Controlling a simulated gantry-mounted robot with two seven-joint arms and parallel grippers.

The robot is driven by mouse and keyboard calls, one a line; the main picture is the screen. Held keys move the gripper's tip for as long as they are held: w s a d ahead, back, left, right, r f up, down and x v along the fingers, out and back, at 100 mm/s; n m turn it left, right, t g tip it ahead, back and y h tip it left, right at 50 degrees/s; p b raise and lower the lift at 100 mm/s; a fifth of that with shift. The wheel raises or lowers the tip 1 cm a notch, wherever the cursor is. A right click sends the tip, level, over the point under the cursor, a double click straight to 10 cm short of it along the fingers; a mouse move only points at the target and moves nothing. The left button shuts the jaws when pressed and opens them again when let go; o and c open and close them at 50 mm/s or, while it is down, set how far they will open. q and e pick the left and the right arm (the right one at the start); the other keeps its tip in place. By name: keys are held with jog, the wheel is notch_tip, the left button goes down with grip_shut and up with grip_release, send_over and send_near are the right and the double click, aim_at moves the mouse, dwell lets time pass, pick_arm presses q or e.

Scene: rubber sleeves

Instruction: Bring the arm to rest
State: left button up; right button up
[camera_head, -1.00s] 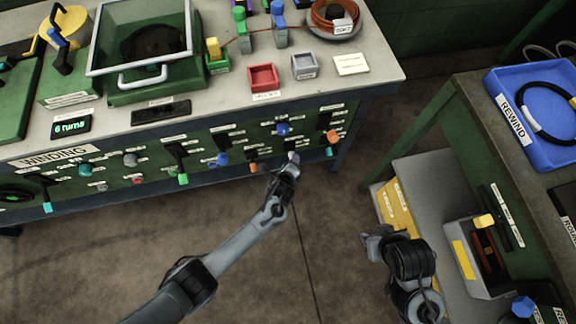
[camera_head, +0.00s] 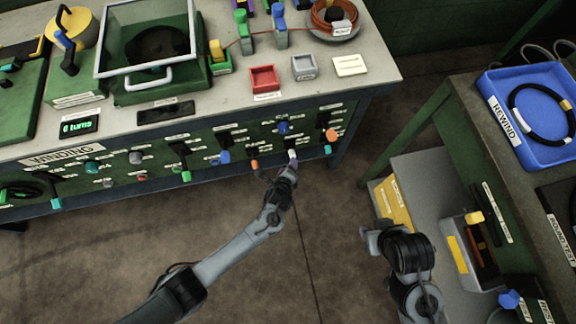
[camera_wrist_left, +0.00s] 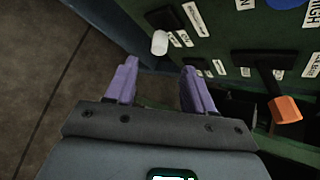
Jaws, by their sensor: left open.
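My left gripper (camera_head: 290,168) is in front of the winding bench's control panel, low near its right part. In the left wrist view its two purple fingers (camera_wrist_left: 160,84) are apart with nothing between them. A white knob (camera_wrist_left: 160,42) shows just beyond the fingertips; whether they touch cannot be told. It also shows in the head view (camera_head: 292,154). An orange lever handle (camera_wrist_left: 285,109) is right of the fingers. My right gripper (camera_head: 371,238) is over the floor near the right-hand bench; its jaws are too unclear to read.
The winding bench (camera_head: 225,105) carries a red tray (camera_head: 264,78), a grey tray (camera_head: 304,67) and a lidded machine (camera_head: 155,75). A blue tray (camera_head: 505,125) holding a black ring sits on the right bench. Open floor (camera_head: 285,270) lies between the benches.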

pick_arm(q)
jog(key=s+a+f+n+g+p, duration=0.1)
jog(key=s+a+f+n, duration=0.1)
jog(key=s, duration=0.6)
jog(key=s+a+f+n+g, duration=0.2)
jog(key=s, duration=0.6)
jog(key=s+a+r+n+g+y, duration=0.1)
jog(key=s+a+r+n, duration=0.2)
jog(key=a+r+n, duration=0.5)
jog(key=s+a+r+n+g, duration=0.25)
jog(key=r+n, duration=0.35)
jog(key=r, duration=0.4)
jog(key=s+a+r+n+y, duration=0.1)
jog(key=s+a+r+n, duration=0.2)
jog(key=a+r+n, duration=0.45)
notch_tip(320, 180, up, 39)
jog(key=d+p, duration=0.1)
jog(key=p, duration=3.7)
jog(key=shift+d+r+m+p, duration=0.15)
jog(key=shift+m+p, duration=0.25)
jog(key=shift+m, duration=0.05)
